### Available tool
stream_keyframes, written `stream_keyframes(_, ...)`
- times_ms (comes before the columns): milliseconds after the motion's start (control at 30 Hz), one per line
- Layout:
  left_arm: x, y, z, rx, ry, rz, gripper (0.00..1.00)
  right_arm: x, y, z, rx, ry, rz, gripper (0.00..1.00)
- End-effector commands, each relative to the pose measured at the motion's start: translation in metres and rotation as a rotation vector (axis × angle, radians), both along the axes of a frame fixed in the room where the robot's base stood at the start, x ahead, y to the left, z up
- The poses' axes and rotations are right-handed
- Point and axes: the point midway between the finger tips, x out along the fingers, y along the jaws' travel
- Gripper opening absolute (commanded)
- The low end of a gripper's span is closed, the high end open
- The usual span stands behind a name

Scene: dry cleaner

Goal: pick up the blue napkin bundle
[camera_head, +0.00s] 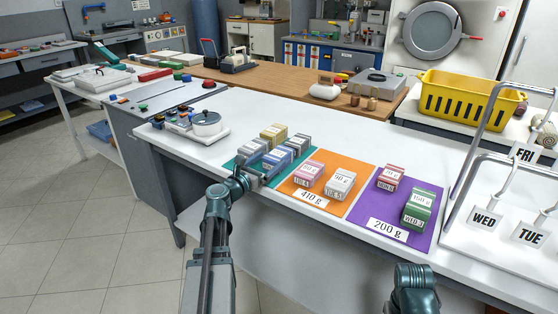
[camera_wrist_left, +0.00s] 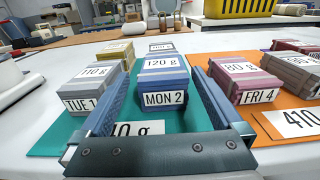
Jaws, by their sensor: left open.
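The blue napkin bundle (camera_head: 277,158) sits on the teal mat on the white table, labelled MON 2 and 120 g in the left wrist view (camera_wrist_left: 165,82). My left gripper (camera_head: 258,168) is low at the table's front edge, pointing at this bundle. In the left wrist view the open gripper (camera_wrist_left: 163,72) has one finger on each side of the blue bundle's near end. The fingers are not closed on it, and I cannot tell whether either touches it. My right arm shows at the bottom, but its gripper is out of view.
A grey TUE 1 bundle (camera_wrist_left: 90,86) stands close left of the fingers. A pink FRI 4 bundle (camera_wrist_left: 248,82) is to the right on the orange mat (camera_head: 357,173). A yellow bundle (camera_head: 273,132) and a grey one (camera_head: 298,143) are behind. A purple mat (camera_head: 377,232) lies farther right.

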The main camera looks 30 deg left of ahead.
Motion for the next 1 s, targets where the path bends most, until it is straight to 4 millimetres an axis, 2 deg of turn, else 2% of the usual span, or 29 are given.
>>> stream_keyframes(33,0.009,0.000,0.000,0.000,0.000,-0.002,1.00,0.000,0.000,0.000,0.000,0.000,0.000,0.50)
stream_keyframes(133,0.017,-0.001,0.000,0.001,0.000,-0.002,1.00,0.000,0.000,0.000,0.000,0.000,0.000,0.50)
stream_keyframes(467,0.024,-0.002,0.000,0.001,0.000,-0.001,1.00,0.000,0.000,0.000,0.000,0.000,0.000,0.50)
stream_keyframes(800,0.068,-0.007,0.001,0.001,0.000,-0.003,1.00,0.000,0.000,0.001,0.000,0.000,0.000,0.50)
stream_keyframes(1000,0.072,-0.008,0.001,0.001,0.000,0.000,1.00,0.000,0.000,0.001,0.000,0.000,0.000,0.50)
